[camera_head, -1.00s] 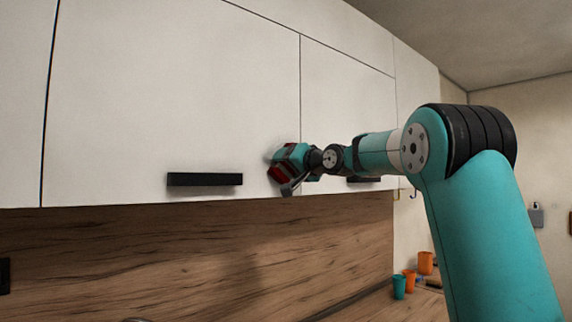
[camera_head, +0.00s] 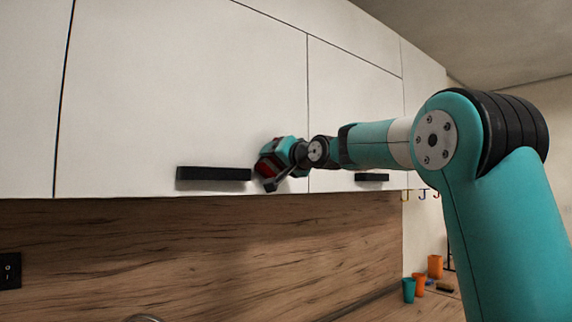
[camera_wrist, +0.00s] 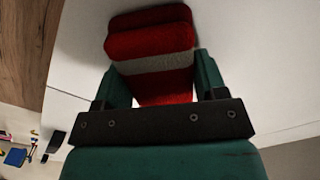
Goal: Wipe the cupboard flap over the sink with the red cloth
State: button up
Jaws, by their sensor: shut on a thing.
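The white cupboard flap (camera_head: 180,90) fills the left and middle of the head view, with a black bar handle (camera_head: 213,174) near its lower edge. My gripper (camera_head: 272,166) is at the flap's lower right, just right of the handle. It is shut on the red cloth (camera_wrist: 150,45), which has a pale grey band and shows as a folded pad between the fingers in the wrist view. In the head view only a small red part shows. The cloth is against or very close to the white front; contact cannot be made out.
A narrower white door (camera_head: 350,95) with its own handle (camera_head: 371,177) is to the right, partly behind my arm. Below is the wood splashback (camera_head: 200,240) with a black socket (camera_head: 10,270). A teal cup (camera_head: 408,290), orange cups (camera_head: 435,266) and hooks (camera_head: 421,195) are at right.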

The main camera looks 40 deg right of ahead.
jog(key=shift+a, duration=0.5)
jog(key=shift+s+d+f+b, duration=0.1)
jog(key=shift+s+f+b, duration=0.05)
jog(key=shift+s+b, duration=0.2)
jog(key=shift+s+d+b, duration=0.1)
jog(key=shift+s+b, duration=1.2)
jog(key=shift+s, duration=1.35)
jog(key=s+b, duration=0.1)
jog(key=s, duration=0.2)
